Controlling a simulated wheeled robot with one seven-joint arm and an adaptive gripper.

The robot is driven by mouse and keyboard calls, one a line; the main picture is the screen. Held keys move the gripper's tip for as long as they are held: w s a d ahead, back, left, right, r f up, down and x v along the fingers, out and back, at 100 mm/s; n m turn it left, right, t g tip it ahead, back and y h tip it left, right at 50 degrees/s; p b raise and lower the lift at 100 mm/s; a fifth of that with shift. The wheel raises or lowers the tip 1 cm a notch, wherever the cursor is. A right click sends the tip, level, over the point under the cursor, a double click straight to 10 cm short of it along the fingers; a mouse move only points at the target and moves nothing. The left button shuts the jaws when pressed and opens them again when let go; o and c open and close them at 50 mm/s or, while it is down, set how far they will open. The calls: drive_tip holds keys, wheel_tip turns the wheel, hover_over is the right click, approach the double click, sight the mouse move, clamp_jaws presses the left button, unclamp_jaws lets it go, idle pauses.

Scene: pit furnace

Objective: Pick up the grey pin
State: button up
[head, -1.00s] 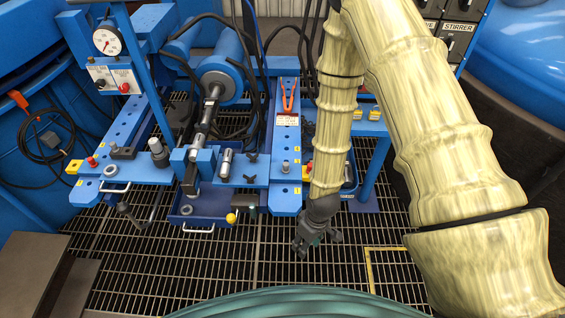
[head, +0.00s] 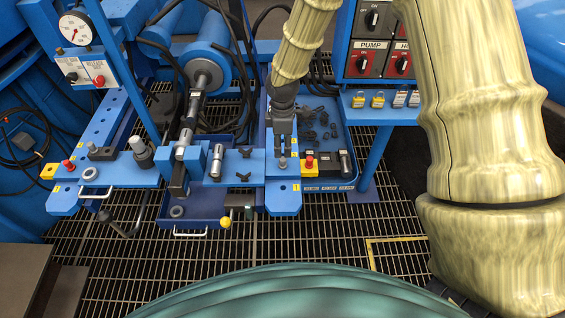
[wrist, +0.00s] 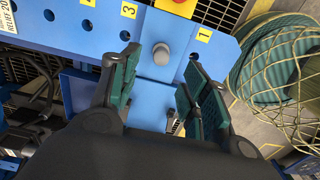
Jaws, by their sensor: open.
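The grey pin (head: 283,162) stands upright on the right-hand blue rail (head: 284,195), near its front end. In the wrist view the pin's rounded head (wrist: 161,53) shows from above, between numbered yellow labels and in the gap between my fingers. My gripper (head: 284,148) is above and just behind the pin in the head view. In the wrist view my gripper (wrist: 161,70) has its two green-padded fingers spread apart, one to each side of the pin. Nothing is held. The lower part of the pin is hidden in the wrist view.
A yellow box with a red button (head: 310,166) stands close to the pin's right. A blue tray (head: 330,185) of dark parts lies beyond it. A grey cylinder (head: 216,162) stands on the crosspiece to the left. Floor grating (head: 290,240) is open in front.

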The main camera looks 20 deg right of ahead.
sight(283, 158)
drive_tip(key=shift+s+f, duration=0.1)
drive_tip(key=shift+f, duration=3.95)
drive_tip(key=shift+c, duration=0.5)
clamp_jaws()
